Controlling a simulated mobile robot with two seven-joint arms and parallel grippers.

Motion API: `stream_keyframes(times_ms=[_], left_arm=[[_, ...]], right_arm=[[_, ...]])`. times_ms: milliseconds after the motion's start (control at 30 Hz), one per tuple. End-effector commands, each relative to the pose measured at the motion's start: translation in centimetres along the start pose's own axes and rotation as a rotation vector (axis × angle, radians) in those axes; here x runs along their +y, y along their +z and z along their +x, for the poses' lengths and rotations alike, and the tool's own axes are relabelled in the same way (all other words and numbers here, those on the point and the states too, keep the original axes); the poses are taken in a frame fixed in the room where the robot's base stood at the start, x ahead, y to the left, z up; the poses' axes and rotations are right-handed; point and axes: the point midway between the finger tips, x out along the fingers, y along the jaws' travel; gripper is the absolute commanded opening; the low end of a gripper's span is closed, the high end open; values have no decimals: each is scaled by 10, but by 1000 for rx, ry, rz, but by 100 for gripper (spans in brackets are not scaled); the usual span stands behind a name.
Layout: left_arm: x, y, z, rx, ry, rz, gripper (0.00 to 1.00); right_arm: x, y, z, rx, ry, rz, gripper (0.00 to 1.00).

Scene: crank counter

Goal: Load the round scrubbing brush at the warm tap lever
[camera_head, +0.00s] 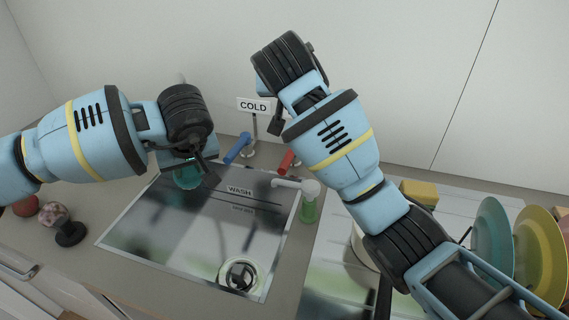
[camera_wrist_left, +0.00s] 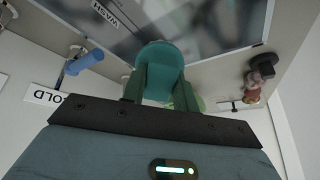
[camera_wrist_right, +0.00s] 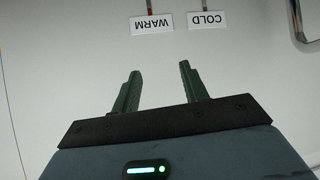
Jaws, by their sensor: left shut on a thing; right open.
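My left gripper (camera_wrist_left: 160,85) is shut on a teal rounded thing (camera_wrist_left: 162,54) and holds it above the back left of the sink. In the head view the teal thing (camera_head: 186,178) is partly hidden by the gripper; I cannot tell whether it is the round scrubbing brush. The red lever (camera_head: 286,161) stands behind the sink, left of my right arm. A WARM sign (camera_wrist_right: 152,23) shows upside down in the right wrist view. My right gripper (camera_wrist_right: 155,82) is open and empty, with the signs beyond its fingers.
A blue lever (camera_head: 237,148) stands by the COLD sign (camera_head: 253,105). A spout (camera_head: 289,183) and green soap bottle (camera_head: 308,207) stand at the sink (camera_head: 165,245). Plates (camera_head: 492,240) and a yellow sponge (camera_head: 420,192) are at right.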

Motion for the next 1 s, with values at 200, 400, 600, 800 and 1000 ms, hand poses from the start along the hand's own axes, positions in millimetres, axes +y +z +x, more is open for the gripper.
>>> stream_keyframes(times_ms=[200,400,600,800,1000], left_arm=[[0,0,0,0,0,0,11],[0,0,0,0,0,0,11],[0,0,0,1,0,0,11],[0,0,0,0,0,0,11],[0,0,0,0,0,0,11]], right_arm=[[-11,74,7,-372,-64,242,44],[-8,102,5,-527,-49,330,44],[-8,105,6,-542,-46,340,44],[-10,113,19,-542,-44,338,44],[-14,131,50,-542,-42,337,44]])
